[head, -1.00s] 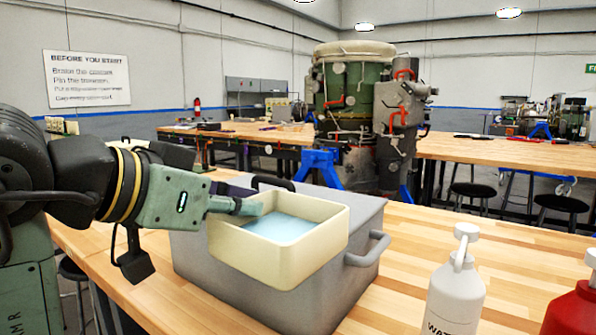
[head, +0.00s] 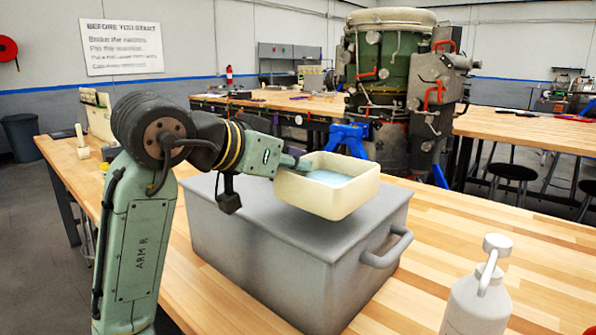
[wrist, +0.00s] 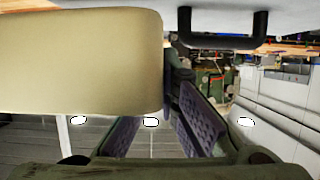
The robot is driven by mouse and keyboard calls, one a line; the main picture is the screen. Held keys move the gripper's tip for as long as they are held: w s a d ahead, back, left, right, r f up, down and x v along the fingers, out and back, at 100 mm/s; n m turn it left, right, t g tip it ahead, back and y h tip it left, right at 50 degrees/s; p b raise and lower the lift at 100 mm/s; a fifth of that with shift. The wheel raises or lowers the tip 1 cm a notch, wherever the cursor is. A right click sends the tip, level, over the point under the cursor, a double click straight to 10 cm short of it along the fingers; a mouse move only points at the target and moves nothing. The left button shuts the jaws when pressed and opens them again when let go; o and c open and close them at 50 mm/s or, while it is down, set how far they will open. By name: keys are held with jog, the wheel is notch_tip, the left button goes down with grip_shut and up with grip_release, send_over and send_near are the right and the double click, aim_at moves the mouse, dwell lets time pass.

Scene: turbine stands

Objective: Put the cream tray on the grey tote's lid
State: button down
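The cream tray (head: 330,200), with a light-blue inside, is level over the right part of the grey tote's lid (head: 250,208) in the head view. I cannot tell whether its underside touches the lid. My gripper (head: 297,163) is at the tray's left end, with its fingers closed at that wall. In the wrist view the tray (wrist: 80,60) fills the left side, beside the purple finger pads of my gripper (wrist: 178,100). The tote's lid (wrist: 100,4) runs along the top edge there, with a black handle (wrist: 222,42). The exact contact of the fingers is partly hidden.
The grey tote stands on a wooden workbench (head: 470,235), its grey side handle (head: 385,250) sticking out at the right. A white bottle (head: 480,295) stands at the front right. Small tools (head: 82,142) lie at the left. Bare bench lies right of the tote.

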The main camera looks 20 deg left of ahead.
jog(key=shift+w+a+f, duration=0.1)
jog(key=shift+w+a, duration=0.1)
jog(key=shift+w, duration=0.45)
jog(key=shift+f+p, duration=0.45)
jog(key=shift+f, duration=1.25)
jog(key=shift+f, duration=0.1)
jog(key=shift+f, duration=0.15)
jog(key=c, duration=1.8)
grip_release()
